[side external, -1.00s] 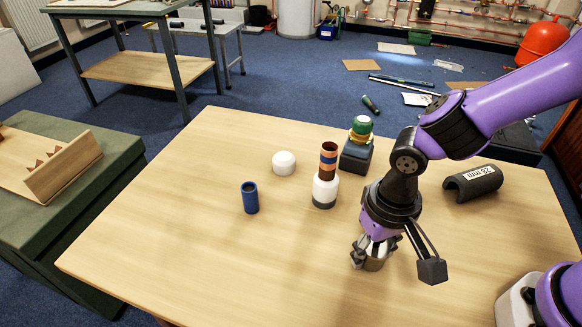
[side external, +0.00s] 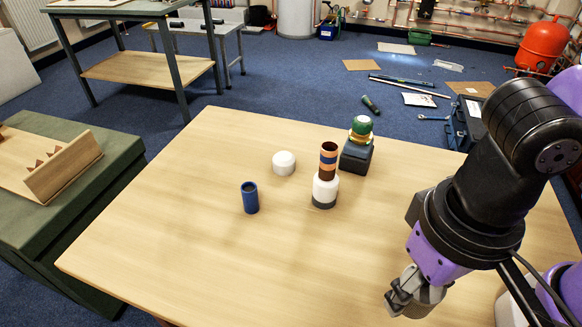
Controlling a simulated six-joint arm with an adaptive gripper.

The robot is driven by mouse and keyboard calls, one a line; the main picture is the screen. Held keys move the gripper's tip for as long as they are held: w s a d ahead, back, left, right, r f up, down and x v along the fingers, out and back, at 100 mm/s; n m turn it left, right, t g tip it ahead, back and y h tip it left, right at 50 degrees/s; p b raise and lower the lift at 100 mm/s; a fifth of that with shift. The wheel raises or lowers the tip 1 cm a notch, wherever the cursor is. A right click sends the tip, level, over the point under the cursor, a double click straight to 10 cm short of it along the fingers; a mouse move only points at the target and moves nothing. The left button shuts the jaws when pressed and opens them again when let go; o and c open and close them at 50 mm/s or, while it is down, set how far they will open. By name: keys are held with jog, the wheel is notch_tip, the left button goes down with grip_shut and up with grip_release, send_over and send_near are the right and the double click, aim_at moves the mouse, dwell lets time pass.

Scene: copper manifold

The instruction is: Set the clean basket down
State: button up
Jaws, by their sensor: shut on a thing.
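My gripper (side external: 408,292) is at the lower right of the side external view, above the near right part of the table (side external: 200,255). It is shut on a small grey round piece, which I take to be the basket (side external: 427,300). My fingers and wrist hide much of this piece. I cannot tell whether its bottom touches the table.
A blue open cylinder (side external: 250,198), a white rounded cap (side external: 284,163) and a white fitting with a banded brown top (side external: 326,185) stand mid-table. Behind them is a dark block (side external: 356,156) carrying a brass-and-green part (side external: 361,128). The table's left front is clear.

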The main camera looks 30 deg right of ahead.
jog(key=w+d+r, duration=0.3)
jog(key=w+d, duration=0.5)
jog(key=d, duration=0.1)
jog(key=w+d+r+n, duration=0.1)
jog(key=w+d+r, duration=0.3)
jog(key=w+d, duration=0.4)
jog(key=shift+w+d, duration=0.2)
jog(key=shift+d, duration=1.05)
jog(key=s+a+f, duration=0.2)
jog(key=a+f, duration=0.1)
jog(key=a, duration=0.5)
jog(key=s+a+f, duration=0.3)
jog(key=a+f, duration=0.1)
jog(key=a, duration=0.5)
send_over(362, 206)
jog(key=shift+m, duration=0.4)
notch_tip(362, 206, down, 6)
jog(key=shift+f, duration=2.25)
